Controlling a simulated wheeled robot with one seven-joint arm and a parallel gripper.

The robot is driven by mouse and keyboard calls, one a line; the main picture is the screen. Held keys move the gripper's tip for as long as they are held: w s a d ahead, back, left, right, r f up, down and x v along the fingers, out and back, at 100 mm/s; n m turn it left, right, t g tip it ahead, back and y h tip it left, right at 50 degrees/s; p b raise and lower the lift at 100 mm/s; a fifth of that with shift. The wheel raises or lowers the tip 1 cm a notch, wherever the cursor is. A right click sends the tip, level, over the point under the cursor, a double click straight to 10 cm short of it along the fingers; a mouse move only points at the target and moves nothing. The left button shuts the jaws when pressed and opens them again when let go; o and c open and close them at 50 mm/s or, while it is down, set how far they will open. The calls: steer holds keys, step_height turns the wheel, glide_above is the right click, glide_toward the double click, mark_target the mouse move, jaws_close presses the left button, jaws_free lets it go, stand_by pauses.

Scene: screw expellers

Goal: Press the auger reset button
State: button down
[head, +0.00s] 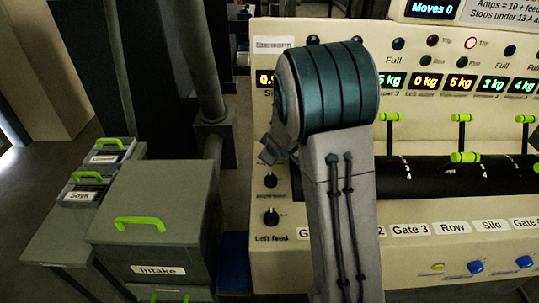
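My arm stands upright in the middle of the head view and covers part of the cream control panel (277,222). My gripper is not clearly visible; only a small grey part of my arm shows left of the upper joint. I cannot read any label that says auger reset. A small yellow button (437,267) sits low on the panel's front, with a blue switch (475,267) and another blue switch (525,262) to its right.
Green-handled levers (464,157) stand along a dark slotted roller. Black knobs (271,218) sit at the panel's left, the lower labelled Left feed. A grey Intake bin (158,235) and lidded boxes (88,186) stand at left. A display (432,9) reads Moves 0.

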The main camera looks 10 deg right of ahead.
steer(key=shift+f+b, duration=0.45)
steer(key=shift+b, duration=0.1)
stand_by(0.4)
steer(key=shift+r, duration=0.1)
steer(key=shift+r+p, duration=0.6)
steer(key=shift+r, duration=0.15)
steer(key=shift+r+p, duration=1.8)
steer(key=shift+r, duration=0.7)
